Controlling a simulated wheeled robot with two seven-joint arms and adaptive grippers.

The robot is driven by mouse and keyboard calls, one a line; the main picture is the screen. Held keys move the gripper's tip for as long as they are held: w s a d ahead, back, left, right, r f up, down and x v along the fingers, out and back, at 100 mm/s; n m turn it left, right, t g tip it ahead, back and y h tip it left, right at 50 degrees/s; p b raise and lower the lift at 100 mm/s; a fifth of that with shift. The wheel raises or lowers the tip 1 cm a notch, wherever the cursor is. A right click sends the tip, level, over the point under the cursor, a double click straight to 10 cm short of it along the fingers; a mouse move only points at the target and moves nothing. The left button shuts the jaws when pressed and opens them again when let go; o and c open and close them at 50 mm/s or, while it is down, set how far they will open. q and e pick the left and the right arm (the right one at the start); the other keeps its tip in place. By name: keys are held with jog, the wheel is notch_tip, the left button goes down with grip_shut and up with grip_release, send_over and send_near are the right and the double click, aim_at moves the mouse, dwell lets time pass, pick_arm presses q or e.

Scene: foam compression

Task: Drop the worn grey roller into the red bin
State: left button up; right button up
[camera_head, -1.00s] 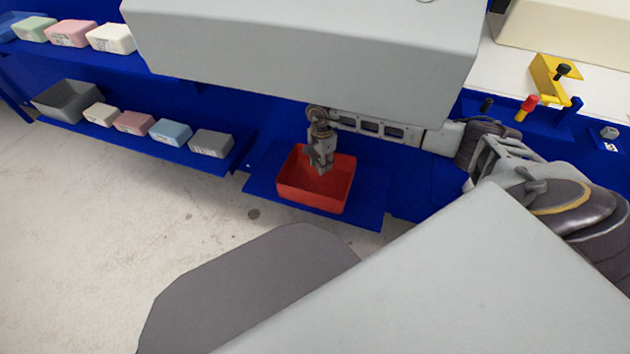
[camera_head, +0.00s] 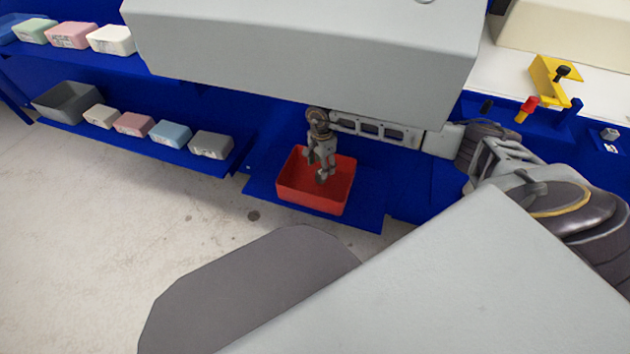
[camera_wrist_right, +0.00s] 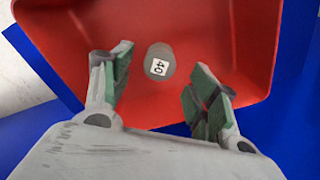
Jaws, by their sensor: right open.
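The red bin (camera_head: 312,198) stands on a low blue shelf in the middle of the head view. My right gripper (camera_head: 318,168) is open above it, fingers pointing down into it. In the right wrist view, a small grey roller (camera_wrist_right: 159,61) with a white "40" label is seen end-on between and beyond the spread fingers (camera_wrist_right: 160,78). It is apart from both fingers, against the red inside of the bin (camera_wrist_right: 225,35). Whether it touches the bin floor I cannot tell. I cannot make the roller out in the head view. My left gripper is out of view.
A large grey housing (camera_head: 300,50) overhangs just above the bin. Several foam blocks and a grey bin (camera_head: 68,103) sit on blue shelves at left. A yellow bracket (camera_head: 550,80) and a red-topped knob (camera_head: 527,108) are at right.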

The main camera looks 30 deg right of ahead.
jog(key=shift+r, duration=0.15)
notch_tip(320, 180, up, 12)
dwell(0.6)
jog(key=shift+f, duration=0.2)
dwell(0.6)
